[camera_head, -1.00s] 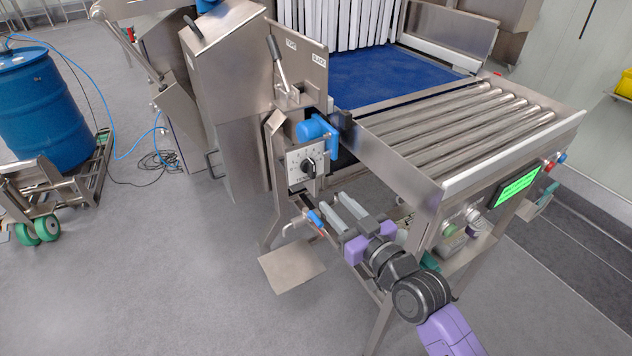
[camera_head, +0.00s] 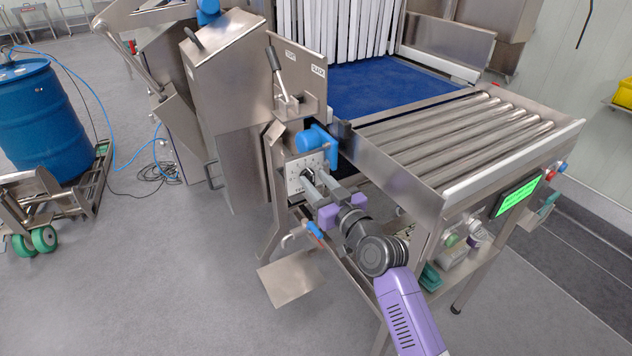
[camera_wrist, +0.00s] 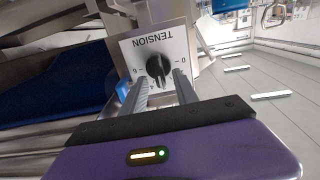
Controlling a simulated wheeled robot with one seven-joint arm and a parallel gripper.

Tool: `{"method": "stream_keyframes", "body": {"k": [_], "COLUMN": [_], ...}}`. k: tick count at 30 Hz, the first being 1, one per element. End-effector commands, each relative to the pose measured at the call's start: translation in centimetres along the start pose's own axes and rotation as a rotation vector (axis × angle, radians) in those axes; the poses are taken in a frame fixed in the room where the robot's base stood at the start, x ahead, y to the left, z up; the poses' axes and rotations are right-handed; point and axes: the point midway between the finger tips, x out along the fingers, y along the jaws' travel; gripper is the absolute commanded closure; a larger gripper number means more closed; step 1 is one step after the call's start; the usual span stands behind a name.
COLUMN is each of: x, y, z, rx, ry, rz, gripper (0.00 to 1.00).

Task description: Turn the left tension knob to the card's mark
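The tension knob is a black knob (camera_wrist: 158,67) on a white dial plate (camera_wrist: 133,50) marked TENSION, upside down in the wrist view, with numbers around it. In the head view the dial plate (camera_head: 296,177) sits on the steel frame below a blue motor-like part, and my gripper partly covers the knob. My gripper (camera_wrist: 160,82) is open, its two grey fingers reaching toward the dial, one on each side of the knob. Whether they touch it I cannot tell. My gripper also shows in the head view (camera_head: 311,178). No card can be made out.
The blue part (camera_head: 316,144) sits just above the dial. The roller conveyor (camera_head: 450,140) with its steel side rail lies to the right. A lever (camera_head: 276,68) rises above. A small blue-handled valve (camera_head: 315,230) and a steel foot plate (camera_head: 291,278) are below.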

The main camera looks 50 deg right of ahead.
Motion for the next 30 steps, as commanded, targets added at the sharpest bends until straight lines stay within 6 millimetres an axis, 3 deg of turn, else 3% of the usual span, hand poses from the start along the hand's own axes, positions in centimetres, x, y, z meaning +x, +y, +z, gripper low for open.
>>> {"method": "stream_keyframes", "body": {"k": [9,14,15,30], "x": [0.21,0.2,0.2,0.18], "y": [-0.03,-0.04,-0.04,0.11], "z": [0.01,0.01,0.01,0.03], "rx": [-0.001,0.0,0.0,0.094], "ry": [0.0,0.0,0.0,-0.001], "rz": [-0.001,-0.001,-0.001,0.0], "gripper": [0.67,0.98,1.0,1.0]}}
